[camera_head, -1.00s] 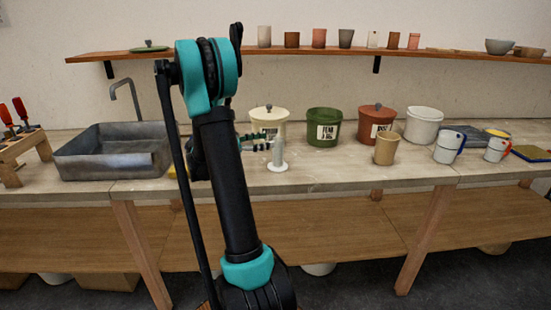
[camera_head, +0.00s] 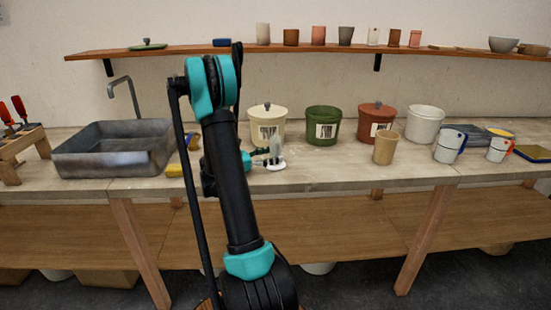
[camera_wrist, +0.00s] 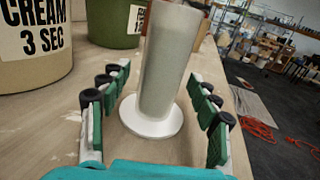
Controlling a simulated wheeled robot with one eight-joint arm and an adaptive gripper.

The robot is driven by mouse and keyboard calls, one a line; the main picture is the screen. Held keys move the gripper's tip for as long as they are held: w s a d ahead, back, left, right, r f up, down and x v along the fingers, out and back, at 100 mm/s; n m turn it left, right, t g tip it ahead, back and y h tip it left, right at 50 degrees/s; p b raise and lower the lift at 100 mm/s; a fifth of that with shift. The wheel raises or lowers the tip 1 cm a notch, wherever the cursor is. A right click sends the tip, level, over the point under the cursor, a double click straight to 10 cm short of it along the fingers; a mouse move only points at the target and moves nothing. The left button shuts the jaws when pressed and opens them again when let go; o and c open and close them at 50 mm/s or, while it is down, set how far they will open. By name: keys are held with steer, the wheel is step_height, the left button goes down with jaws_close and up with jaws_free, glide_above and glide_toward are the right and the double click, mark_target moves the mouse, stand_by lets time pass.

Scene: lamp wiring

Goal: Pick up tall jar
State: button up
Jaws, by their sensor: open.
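The tall jar (camera_wrist: 168,62) is a slim pale grey cylinder standing upright on a round white base (camera_wrist: 151,119). In the head view, the jar (camera_head: 275,150) stands on the workbench in front of the cream bucket, partly hidden by my gripper. My gripper (camera_wrist: 158,82) is open, its green-padded fingers on either side of the jar's lower part. Gaps show between both fingers and the jar, so it is not gripped. In the head view my gripper (camera_head: 265,155) reaches the jar from the left, low over the bench.
A cream labelled bucket (camera_wrist: 33,45) stands close on the left, with a green bucket (camera_wrist: 115,20) behind. A red-brown bucket (camera_head: 375,122), tan cup (camera_head: 385,148) and white bucket (camera_head: 424,124) stand further right. A metal sink (camera_head: 112,150) is on the left.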

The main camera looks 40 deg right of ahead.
mark_target(284, 162)
steer(key=shift+x, duration=2.55)
jaws_close()
